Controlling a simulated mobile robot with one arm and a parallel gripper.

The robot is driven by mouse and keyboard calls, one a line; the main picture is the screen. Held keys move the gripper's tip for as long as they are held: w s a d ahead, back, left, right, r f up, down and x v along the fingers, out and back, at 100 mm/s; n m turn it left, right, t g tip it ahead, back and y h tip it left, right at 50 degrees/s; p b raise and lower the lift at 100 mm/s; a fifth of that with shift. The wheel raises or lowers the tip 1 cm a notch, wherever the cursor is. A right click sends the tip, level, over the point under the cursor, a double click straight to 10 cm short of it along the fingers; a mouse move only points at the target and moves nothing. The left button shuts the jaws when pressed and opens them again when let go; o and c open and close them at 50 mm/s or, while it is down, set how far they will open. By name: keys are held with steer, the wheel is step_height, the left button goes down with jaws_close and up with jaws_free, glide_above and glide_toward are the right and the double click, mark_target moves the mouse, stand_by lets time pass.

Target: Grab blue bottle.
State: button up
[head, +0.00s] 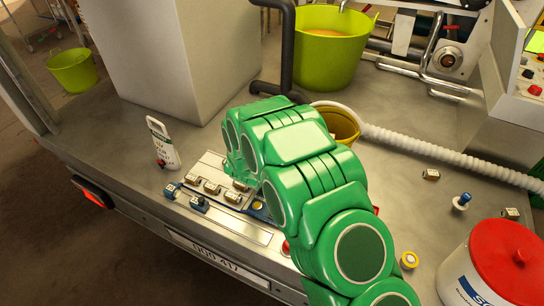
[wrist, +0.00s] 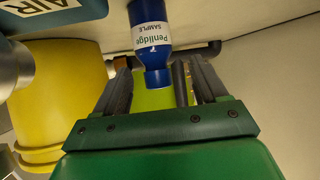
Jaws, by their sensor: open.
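The blue bottle (wrist: 152,42) shows at the top middle of the wrist view, with a white label reading "Penlidge SAMPLE" and a blue cap (wrist: 158,78) pointing down the picture. My gripper (wrist: 160,66) is open, one dark finger on each side of the cap. There are visible gaps between the cap and both fingers. I cannot tell how deep the bottle lies between them. The upper end of the bottle is cut off by the picture edge. In the head view my green arm reaches over the bench, and I cannot make out the blue bottle there.
A yellow bucket (wrist: 62,95) is at left in the wrist view, near a blue "AIR" item (wrist: 45,8). On the metal bench (head: 110,125) stand a white jug (head: 163,147), small labelled blocks (head: 211,186), a white hose (head: 430,148) and a red-lidded tub (head: 500,262).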

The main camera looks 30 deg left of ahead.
steer(key=shift+x, duration=2.25)
steer(key=shift+s+d+f, duration=0.1)
steer(key=shift+d+f, duration=0.05)
steer(key=shift+d, duration=0.05)
steer(key=c, duration=1.1)
